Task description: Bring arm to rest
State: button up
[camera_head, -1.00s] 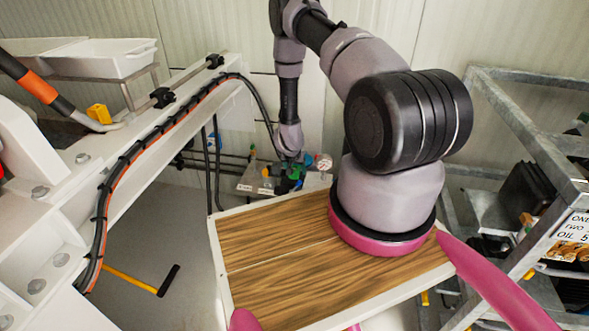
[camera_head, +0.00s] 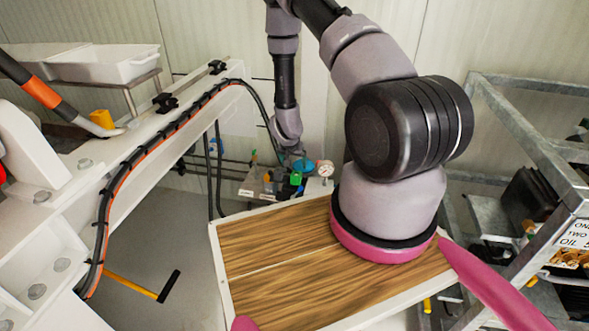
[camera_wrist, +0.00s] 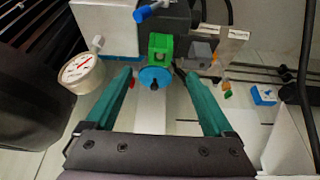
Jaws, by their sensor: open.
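My gripper shows in the wrist view (camera_wrist: 160,95) with its two teal fingers spread wide apart and nothing held between them. Past the fingertips is a blue round knob (camera_wrist: 155,78) on a green fitting (camera_wrist: 160,46); the gripper does not grip either. In the head view my arm reaches away and down, and my gripper (camera_head: 295,165) is small near the valve fittings at the back. The green fitting (camera_head: 295,179) shows just below it. Whether the fingers touch anything there I cannot tell.
A pressure gauge (camera_wrist: 80,72) is left of the fingers, and also in the head view (camera_head: 325,168). A blue-handled valve (camera_wrist: 154,10) is above. A white beam with hoses (camera_head: 150,140) stands left, a metal rack (camera_head: 520,130) right. Floor (camera_head: 190,240) shows between.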

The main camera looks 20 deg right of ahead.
jog(key=shift+s+r, duration=0.2)
jog(key=shift+r, duration=0.15)
jog(key=w+a+r+t+y, duration=0.1)
jog(key=w+a+r, duration=0.1)
jog(key=r, duration=0.8)
jog(key=w+a+r+y, duration=0.1)
jog(key=w+a+r, duration=0.1)
jog(key=r, duration=0.8)
jog(key=s+a+r+t+y, duration=0.1)
jog(key=s+r, duration=0.1)
jog(key=r, duration=0.7)
jog(key=s+a+r, duration=0.1)
jog(key=s+r, duration=0.2)
jog(key=r, duration=0.5)
jog(key=s+a+r+n+y, duration=0.1)
jog(key=s+r+n, duration=0.1)
jog(key=s+r, duration=0.95)
jog(key=s+r+t, duration=0.1)
jog(key=s+r, duration=0.6)
jog(key=s, duration=0.7)
jog(key=shift+a+r+n+y, duration=0.2)
jog(key=shift+a+n+y, duration=0.05)
jog(key=shift+n+y, duration=0.05)
